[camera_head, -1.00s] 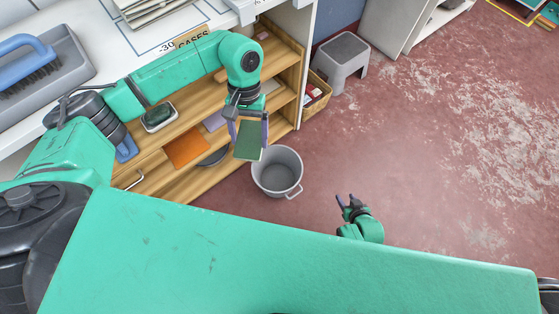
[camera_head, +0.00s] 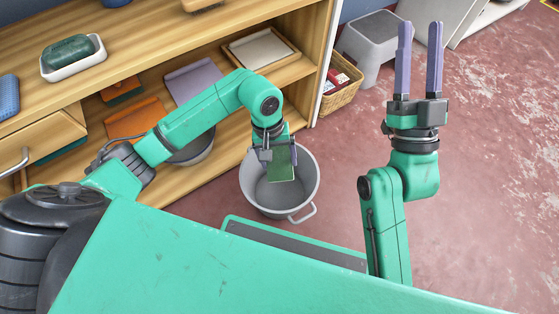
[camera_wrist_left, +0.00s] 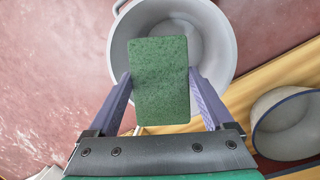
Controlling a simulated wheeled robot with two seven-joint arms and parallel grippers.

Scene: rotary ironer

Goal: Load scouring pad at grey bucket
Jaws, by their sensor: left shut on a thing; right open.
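The grey bucket (camera_head: 262,203) stands on the floor in front of the shelf, with a handle on its near right side. My left gripper (camera_head: 279,150) is shut on the green scouring pad (camera_head: 282,168) and holds it above the bucket's opening. In the left wrist view the pad (camera_wrist_left: 160,82) sits between the two purple fingers, and the bucket (camera_wrist_left: 216,35) shows behind it, empty where visible. My right gripper (camera_head: 418,65) is open and empty, fingers apart, over the floor to the right of the bucket.
A wooden shelf unit (camera_head: 235,25) on the left holds a green item in a white dish (camera_head: 72,55), trays and a bowl (camera_head: 195,148). A wicker basket (camera_head: 341,85) and a grey stool (camera_head: 377,35) stand behind. The red floor at right is clear.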

